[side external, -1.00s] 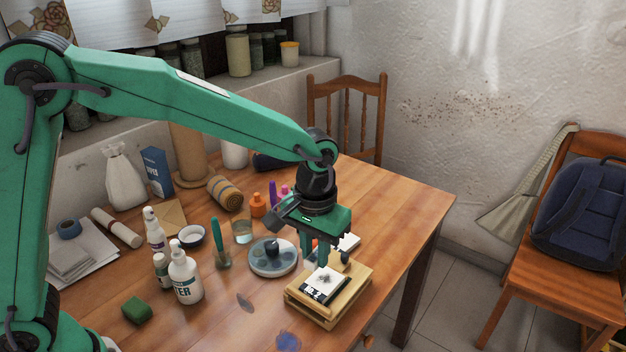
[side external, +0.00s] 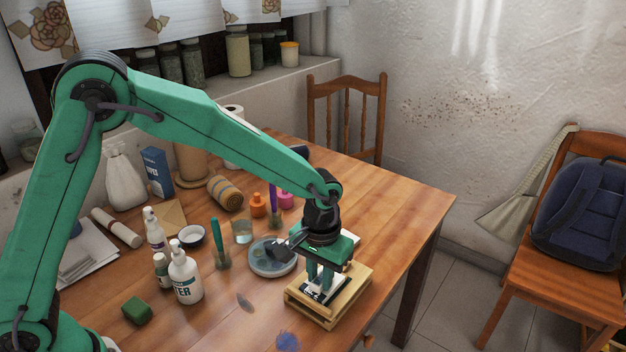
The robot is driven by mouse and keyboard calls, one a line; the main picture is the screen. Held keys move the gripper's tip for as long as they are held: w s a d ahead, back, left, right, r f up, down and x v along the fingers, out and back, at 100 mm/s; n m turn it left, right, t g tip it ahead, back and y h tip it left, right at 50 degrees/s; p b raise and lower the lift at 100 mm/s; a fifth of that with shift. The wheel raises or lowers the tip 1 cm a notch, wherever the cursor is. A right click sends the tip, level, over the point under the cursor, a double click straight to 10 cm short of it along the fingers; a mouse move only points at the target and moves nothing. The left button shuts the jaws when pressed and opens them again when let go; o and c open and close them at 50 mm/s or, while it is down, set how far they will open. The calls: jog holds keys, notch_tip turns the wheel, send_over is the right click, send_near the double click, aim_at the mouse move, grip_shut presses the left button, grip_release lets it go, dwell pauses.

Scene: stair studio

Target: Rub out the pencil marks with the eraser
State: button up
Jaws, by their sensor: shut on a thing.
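My gripper (side external: 319,290) points down over the wooden stand (side external: 350,297) near the table's front right. A white card (side external: 338,284) with a black printed band (side external: 311,294) lies on the stand. The fingers are low over the card and shut on the eraser, which is too small and too covered to make out. I cannot tell whether it touches the card. The dark grey pencil smudge on the card is hidden behind the fingers.
A round grey dish (side external: 268,262) stands close to the left of my gripper. A glass (side external: 222,258), a water bottle (side external: 185,272) and a green block (side external: 137,310) are further left. The table's right side (side external: 405,205) is clear.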

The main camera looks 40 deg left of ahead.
jog(key=shift+w, duration=2.1)
jog(key=shift+s, duration=3)
jog(key=shift+w+a, duration=0.15)
jog(key=shift+w, duration=3)
jog(key=shift+s, duration=2.95)
jog(key=shift+s+r, duration=0.1)
jog(key=shift+s, duration=0.05)
jog(key=shift+r, duration=3.95)
